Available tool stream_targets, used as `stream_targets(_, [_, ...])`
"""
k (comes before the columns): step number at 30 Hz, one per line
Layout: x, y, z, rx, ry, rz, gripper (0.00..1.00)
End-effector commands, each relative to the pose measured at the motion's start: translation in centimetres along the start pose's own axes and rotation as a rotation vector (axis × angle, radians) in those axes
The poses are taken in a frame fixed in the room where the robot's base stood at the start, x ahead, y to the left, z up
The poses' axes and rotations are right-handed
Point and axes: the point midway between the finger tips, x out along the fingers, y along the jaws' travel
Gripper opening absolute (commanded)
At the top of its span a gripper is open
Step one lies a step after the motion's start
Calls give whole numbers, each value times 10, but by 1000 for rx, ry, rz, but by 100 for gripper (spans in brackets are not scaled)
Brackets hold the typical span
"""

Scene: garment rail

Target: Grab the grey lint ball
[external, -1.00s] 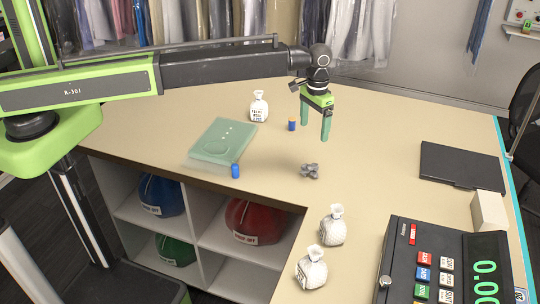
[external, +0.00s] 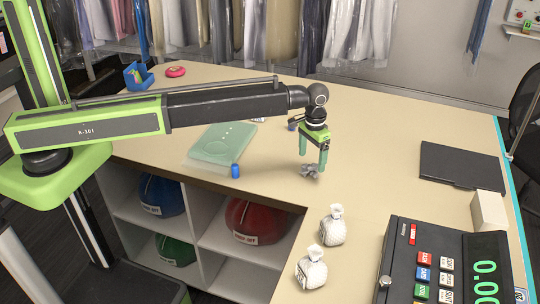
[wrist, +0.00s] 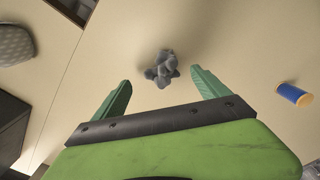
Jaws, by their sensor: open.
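The grey lint ball (external: 309,171) is a small lumpy cluster lying on the beige counter. My gripper (external: 312,166) is open above it, its green fingers pointing down, with the fingertips overlapping the ball in the external view. In the wrist view the lint ball (wrist: 162,69) lies beyond the fingertips, roughly centred between them. The gap between the two fingers (wrist: 160,88) is empty. I cannot tell the exact height of the fingertips over the counter.
Another blue spool with orange ends (wrist: 294,95) is on the right in the wrist view. Two white bags (external: 333,226) and a cash register (external: 440,262) are in front. A black folder (external: 461,165) lies right.

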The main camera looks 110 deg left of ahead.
Motion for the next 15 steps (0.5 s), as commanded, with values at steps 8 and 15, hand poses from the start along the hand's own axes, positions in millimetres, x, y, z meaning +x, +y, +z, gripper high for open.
stream_targets(8, [40, -2, -2, 0, 0, 0, 85])
stream_targets(15, [51, -2, -2, 0, 3, -2, 85])
